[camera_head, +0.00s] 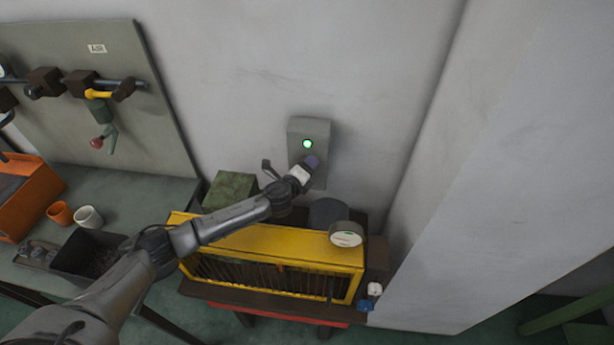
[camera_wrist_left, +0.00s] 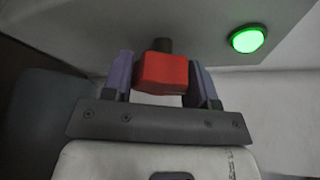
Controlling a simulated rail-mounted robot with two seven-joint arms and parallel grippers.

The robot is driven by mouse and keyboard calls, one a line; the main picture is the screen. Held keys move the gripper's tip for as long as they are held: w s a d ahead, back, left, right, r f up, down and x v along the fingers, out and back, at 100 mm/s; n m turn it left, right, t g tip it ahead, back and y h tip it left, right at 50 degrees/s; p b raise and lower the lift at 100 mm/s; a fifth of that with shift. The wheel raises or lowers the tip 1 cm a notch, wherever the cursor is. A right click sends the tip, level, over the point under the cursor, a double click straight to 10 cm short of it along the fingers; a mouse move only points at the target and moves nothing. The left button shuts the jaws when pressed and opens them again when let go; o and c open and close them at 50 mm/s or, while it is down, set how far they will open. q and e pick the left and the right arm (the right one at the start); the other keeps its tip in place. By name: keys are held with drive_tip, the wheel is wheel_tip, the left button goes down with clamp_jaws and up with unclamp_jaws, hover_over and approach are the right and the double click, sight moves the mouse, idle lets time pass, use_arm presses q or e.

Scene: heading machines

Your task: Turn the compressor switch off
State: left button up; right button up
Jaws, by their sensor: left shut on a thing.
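The compressor switch box (camera_head: 312,129) is a grey-green box on the wall. Its round green light (camera_head: 308,144) is lit and also shows large in the left wrist view (camera_wrist_left: 248,38). Below the light, my left gripper (camera_head: 312,161) reaches the box face and hides the switch in the head view. In the left wrist view, the red switch knob (camera_wrist_left: 162,74) on a dark stem sits between the purple fingers of my left gripper, which is shut on it. My right gripper is in neither view.
A wall corner juts out at right. A workbench (camera_head: 130,190) lies left.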

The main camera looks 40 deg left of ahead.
use_arm(q)
drive_tip(key=n+t+b, duration=0.1)
drive_tip(key=n+b, duration=0.2)
drive_tip(key=b, duration=0.1)
drive_tip(key=shift+f, duration=0.2)
drive_tip(key=shift+r+n+t+b, duration=0.25)
drive_tip(key=shift+n+t+b, duration=0.25)
drive_tip(key=shift+n+b, duration=0.45)
drive_tip(key=o, duration=0.9)
drive_tip(key=shift+s, duration=0.1)
drive_tip(key=shift+s+d, duration=0.3)
drive_tip(key=shift+s, duration=1.95)
drive_tip(key=shift+s+d, duration=0.35)
drive_tip(key=shift+s, duration=1.9)
drive_tip(key=shift+s+d, duration=0.3)
drive_tip(key=shift+s, duration=1.95)
